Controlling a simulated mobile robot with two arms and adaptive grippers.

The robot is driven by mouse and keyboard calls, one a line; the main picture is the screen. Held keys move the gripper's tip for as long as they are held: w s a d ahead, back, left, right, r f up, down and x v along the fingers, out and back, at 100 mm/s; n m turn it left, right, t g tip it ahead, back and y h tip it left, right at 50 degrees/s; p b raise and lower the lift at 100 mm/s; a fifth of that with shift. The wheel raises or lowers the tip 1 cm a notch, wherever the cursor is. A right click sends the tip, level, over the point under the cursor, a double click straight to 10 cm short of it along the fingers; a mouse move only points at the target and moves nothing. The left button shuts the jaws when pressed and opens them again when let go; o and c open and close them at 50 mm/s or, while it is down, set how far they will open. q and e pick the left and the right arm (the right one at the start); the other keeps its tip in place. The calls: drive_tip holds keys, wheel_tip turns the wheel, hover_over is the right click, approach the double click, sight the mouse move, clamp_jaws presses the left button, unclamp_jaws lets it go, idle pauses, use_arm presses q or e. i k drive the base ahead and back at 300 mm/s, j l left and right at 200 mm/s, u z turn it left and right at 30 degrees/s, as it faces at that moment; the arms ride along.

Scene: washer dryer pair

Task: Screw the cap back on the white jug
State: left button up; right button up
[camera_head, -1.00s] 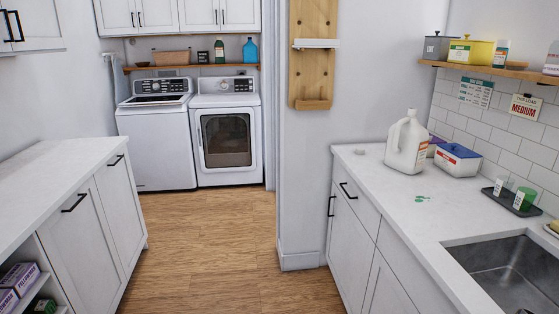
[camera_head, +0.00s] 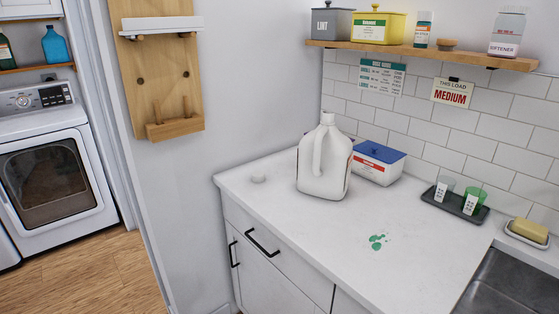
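The white jug (camera_head: 323,165) stands upright on the white counter (camera_head: 315,231), with its handle facing me and its narrow neck at the top. Whether the neck is open or covered is too small to tell for certain. Neither of my grippers shows in the head view.
A white box with a blue lid (camera_head: 378,162) stands just right of the jug. A dark tray (camera_head: 455,205) with two cups, a soap dish (camera_head: 526,236) and the sink (camera_head: 508,284) lie further right. A wooden shelf (camera_head: 425,54) hangs above.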

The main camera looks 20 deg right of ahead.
sight(325, 155)
drive_tip(key=i+j+z, duration=0.25)
drive_tip(key=i+z, duration=0.15)
drive_tip(key=i+j+z, duration=0.85)
drive_tip(key=j, duration=0.05)
